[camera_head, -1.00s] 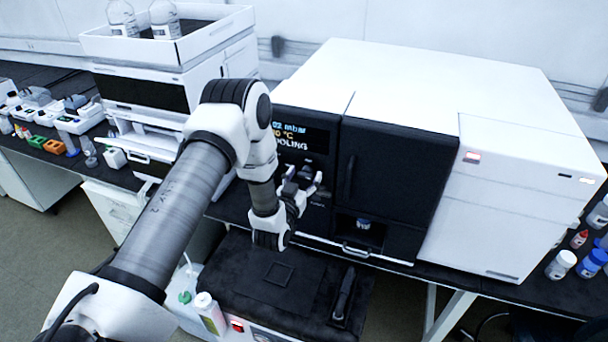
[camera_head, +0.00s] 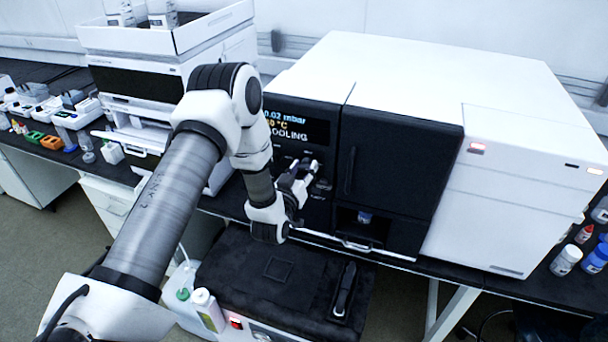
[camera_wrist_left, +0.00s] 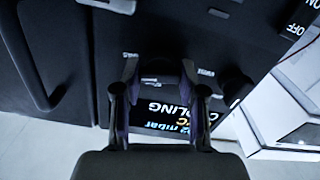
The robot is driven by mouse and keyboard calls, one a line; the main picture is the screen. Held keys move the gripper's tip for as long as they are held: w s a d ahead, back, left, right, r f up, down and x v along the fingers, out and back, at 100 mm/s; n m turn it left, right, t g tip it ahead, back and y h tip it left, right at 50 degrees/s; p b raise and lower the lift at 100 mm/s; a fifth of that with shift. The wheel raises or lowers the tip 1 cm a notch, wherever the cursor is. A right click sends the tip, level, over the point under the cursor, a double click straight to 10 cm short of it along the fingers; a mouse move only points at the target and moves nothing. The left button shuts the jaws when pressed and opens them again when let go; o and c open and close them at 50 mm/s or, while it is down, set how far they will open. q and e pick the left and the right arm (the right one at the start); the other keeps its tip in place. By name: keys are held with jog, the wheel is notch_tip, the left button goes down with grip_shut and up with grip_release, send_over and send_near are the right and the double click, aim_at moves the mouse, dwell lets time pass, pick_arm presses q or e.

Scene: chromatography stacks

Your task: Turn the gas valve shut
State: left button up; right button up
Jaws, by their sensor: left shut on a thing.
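The gas valve (camera_wrist_left: 168,70) is a dark knob on the black front panel of the instrument, between the fingers in the left wrist view. My left gripper (camera_head: 305,168) is at that panel, just below the lit display (camera_head: 288,124). In the left wrist view my left gripper (camera_wrist_left: 164,92) has a finger on each side of the knob and is shut on it. In the head view the gripper hides most of the knob. The display shows mbar, °C and "COOLING" and appears upside down in the wrist view. My right gripper is not in view.
A second dark knob (camera_wrist_left: 236,84) sits beside the gripper. A black door (camera_head: 395,175) adjoins the panel, with a small recess (camera_head: 360,224) below. A black-topped unit (camera_head: 275,280) stands below the arm. White modules (camera_head: 190,85) stand on the left; bottles (camera_head: 566,261) on the right.

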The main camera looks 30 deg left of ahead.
pick_arm(q)
jog(key=n+b, duration=0.6)
jog(key=b, duration=0.2)
jog(key=n+b, duration=0.7)
jog(key=shift+a+f+b, duration=0.15)
jog(key=shift+f+b, duration=0.05)
jog(key=shift+b, duration=0.15)
jog(key=shift+r+n+b, duration=0.15)
jog(key=shift+n+b, duration=0.95)
jog(key=shift+n, duration=0.2)
jog(key=o, duration=1.2)
jog(key=shift+s, duration=0.1)
jog(key=shift+c, duration=0.2)
jog(key=shift+s+a, duration=0.1)
jog(key=shift+a, duration=0.05)
